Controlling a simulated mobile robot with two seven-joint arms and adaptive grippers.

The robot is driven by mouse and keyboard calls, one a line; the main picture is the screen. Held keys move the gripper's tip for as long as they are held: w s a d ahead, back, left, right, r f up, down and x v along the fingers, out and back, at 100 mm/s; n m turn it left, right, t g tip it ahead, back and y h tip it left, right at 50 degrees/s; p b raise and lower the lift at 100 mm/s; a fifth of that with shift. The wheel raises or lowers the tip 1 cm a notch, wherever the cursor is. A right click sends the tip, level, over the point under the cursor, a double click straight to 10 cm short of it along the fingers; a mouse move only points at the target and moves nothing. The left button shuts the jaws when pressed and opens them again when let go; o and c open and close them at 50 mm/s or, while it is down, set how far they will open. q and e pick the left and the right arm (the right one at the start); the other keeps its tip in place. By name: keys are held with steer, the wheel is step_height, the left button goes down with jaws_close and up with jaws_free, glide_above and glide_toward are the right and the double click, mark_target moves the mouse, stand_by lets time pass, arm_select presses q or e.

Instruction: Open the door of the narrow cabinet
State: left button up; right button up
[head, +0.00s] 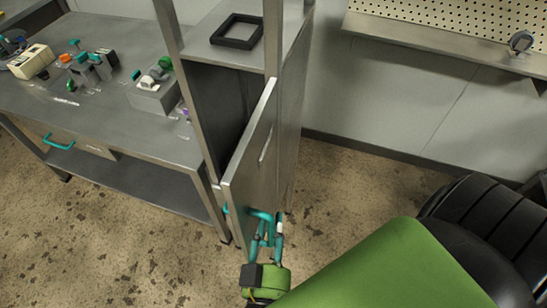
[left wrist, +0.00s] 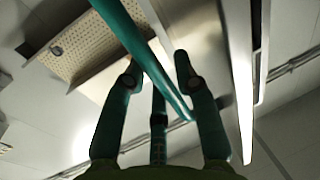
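The narrow cabinet (head: 289,120) is a tall grey metal unit in the middle of the head view. Its door (head: 250,170) stands swung out from the front, and the dark interior (head: 217,105) shows beside it. A teal bar handle (head: 262,214) is low on the door; it also crosses the left wrist view (left wrist: 143,52) diagonally. My left gripper (head: 267,232) is at the handle. In the left wrist view its teal fingers (left wrist: 158,75) are apart with the bar passing between them, and I see no clear grip on it. My right gripper is not in view.
A metal workbench (head: 120,122) with a teal-handled drawer (head: 75,146) and small items stands left of the cabinet. A black square frame (head: 237,31) lies on the cabinet's upper shelf. A wall shelf (head: 440,44) under pegboard is at the upper right. Speckled floor (head: 345,190) is clear right of the door.

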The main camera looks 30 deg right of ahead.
arm_select(q)
steer(key=shift+s+f, duration=0.15)
steer(key=v, duration=1.1)
steer(key=shift+s+a, duration=0.15)
steer(key=shift+a, duration=0.15)
steer(key=a+f+g+y, duration=0.2)
steer(key=a+f+g, duration=0.15)
steer(key=f, duration=0.95)
steer(key=a+f+g+y, duration=0.2)
steer(key=a+f, duration=0.2)
steer(key=f, duration=1)
steer(key=s+a+f+n+g+y, duration=0.2)
steer(key=s+a+f+g+y, duration=0.1)
steer(key=a+f, duration=0.7)
steer(key=s+a+f+n+g+y, duration=0.2)
steer(key=s+a+f+g+y, duration=0.2)
steer(key=a+f, duration=0.6)
steer(key=s+a+g, duration=0.1)
steer(key=s, duration=0.1)
steer(key=shift+s+n, duration=0.25)
steer(key=shift+n, duration=0.15)
